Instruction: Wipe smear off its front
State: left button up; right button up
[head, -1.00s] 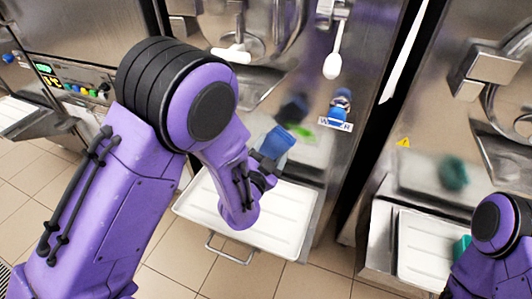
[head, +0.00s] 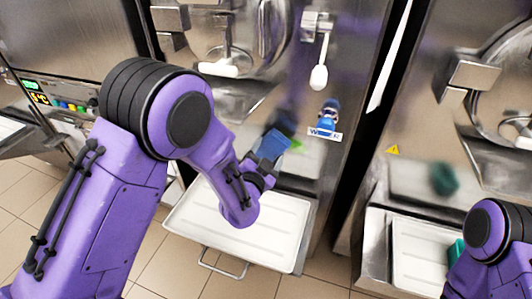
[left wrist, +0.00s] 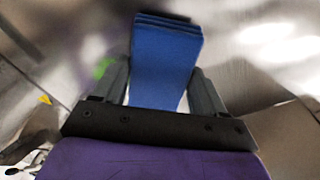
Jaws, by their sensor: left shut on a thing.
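My left gripper (head: 264,166) is shut on a folded blue cloth (head: 272,144), which also shows in the left wrist view (left wrist: 165,60) between the two grey fingers. The cloth is at the steel front (head: 312,165) of the middle machine; I cannot tell whether it touches. A bright green smear (head: 296,143) shows on that front just right of the cloth, partly hidden by it. It also shows in the left wrist view (left wrist: 104,67), left of the cloth and blurred. My right arm shows at the lower right; its gripper is not visible.
A white drip tray (head: 245,225) sticks out below the gripper. Above right are a blue tap (head: 327,117) with a label and a white-knobbed lever (head: 318,77). Another machine with a white tray (head: 420,257) stands right; a teal thing (head: 456,248) is by my right arm.

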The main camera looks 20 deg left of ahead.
pick_arm(q)
jog(key=shift+w, duration=0.9)
